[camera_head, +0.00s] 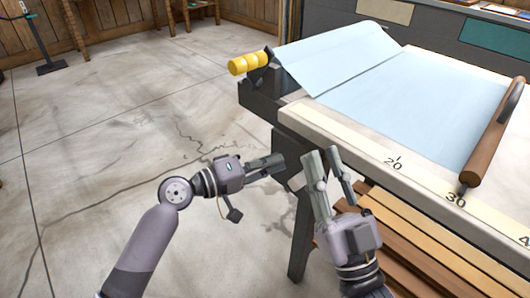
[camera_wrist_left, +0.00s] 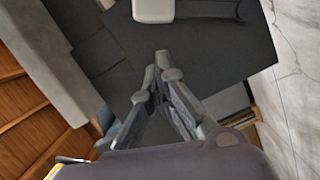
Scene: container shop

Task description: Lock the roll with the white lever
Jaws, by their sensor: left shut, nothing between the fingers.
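A light blue sheet (camera_head: 340,52) comes off the roll at the table's far left end, beside a yellow ribbed knob (camera_head: 248,63). In the left wrist view a white rounded piece (camera_wrist_left: 153,9), which looks like the lever, sits on a dark panel at the top edge, beyond my fingertips and apart from them. I cannot make the lever out clearly in the head view. My left gripper (camera_head: 279,160) is shut and empty beside the table's near left corner; it also shows in the left wrist view (camera_wrist_left: 165,68). My right gripper (camera_head: 326,152) is open and empty just right of it.
The pale table (camera_head: 430,195) has a printed ruler edge and a brown wooden bar (camera_head: 490,140) across it. Wooden boards (camera_head: 420,240) lie below, close to my right gripper. A dark table leg (camera_head: 301,235) stands under the corner.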

